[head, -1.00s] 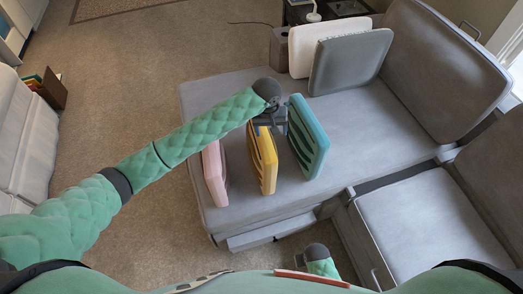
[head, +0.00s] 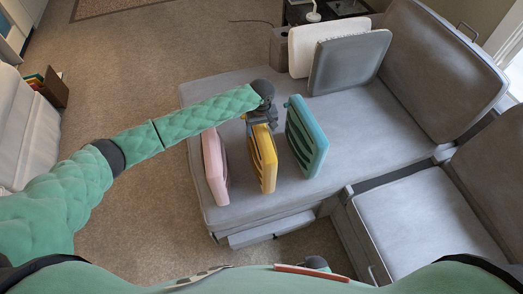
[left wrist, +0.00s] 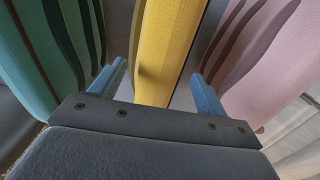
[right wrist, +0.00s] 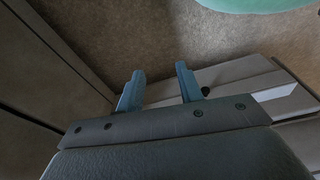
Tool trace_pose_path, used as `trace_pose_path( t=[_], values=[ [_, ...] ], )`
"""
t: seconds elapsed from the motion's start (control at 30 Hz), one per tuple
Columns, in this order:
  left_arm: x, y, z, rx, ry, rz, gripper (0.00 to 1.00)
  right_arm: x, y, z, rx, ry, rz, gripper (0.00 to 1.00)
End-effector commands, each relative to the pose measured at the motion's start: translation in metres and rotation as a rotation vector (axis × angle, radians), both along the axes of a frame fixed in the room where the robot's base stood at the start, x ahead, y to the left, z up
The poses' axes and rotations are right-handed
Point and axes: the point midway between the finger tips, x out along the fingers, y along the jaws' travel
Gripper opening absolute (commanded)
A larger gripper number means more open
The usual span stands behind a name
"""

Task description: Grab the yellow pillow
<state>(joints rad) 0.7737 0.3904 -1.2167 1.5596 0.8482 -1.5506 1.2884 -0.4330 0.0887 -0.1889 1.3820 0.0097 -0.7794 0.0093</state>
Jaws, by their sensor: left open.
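The yellow pillow (head: 262,160) stands on edge on the grey sofa seat, between a pink pillow and a teal pillow. My left gripper (head: 260,122) is at the top far end of the yellow pillow. In the left wrist view the yellow pillow (left wrist: 165,45) lies between the two blue fingers of my open left gripper (left wrist: 158,90), with gaps on both sides. My right gripper (right wrist: 160,88) shows in the right wrist view with its fingers apart and nothing between them, low beside the sofa base.
The pink pillow (head: 215,168) stands close on the left and the teal pillow (head: 306,138) on the right. White (head: 318,42) and grey (head: 348,62) cushions lean at the back. The sofa seat (head: 365,130) right of the teal pillow is clear.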

Motion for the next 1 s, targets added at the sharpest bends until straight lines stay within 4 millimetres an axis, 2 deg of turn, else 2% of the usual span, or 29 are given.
trace_pose_path(
  t=[0.23, 0.57, 0.93, 1.0],
  values=[
    [0.001, 0.0, -0.022, 0.0, 0.0, 0.0, 0.75, -0.008, -0.008, -0.019, -0.007, -0.013, 0.005, 0.36],
    [0.0, 0.0, -0.027, 0.0, -0.001, 0.0, 0.73, -0.009, -0.009, -0.023, -0.007, -0.018, 0.005, 0.36],
    [0.0, 0.0, -0.027, 0.0, -0.001, 0.0, 0.01, -0.007, -0.01, -0.022, -0.008, -0.019, 0.005, 0.36],
    [0.001, 0.0, -0.026, -0.001, -0.001, 0.0, 0.0, -0.006, -0.011, -0.022, -0.008, -0.02, 0.006, 0.36]
  ],
)
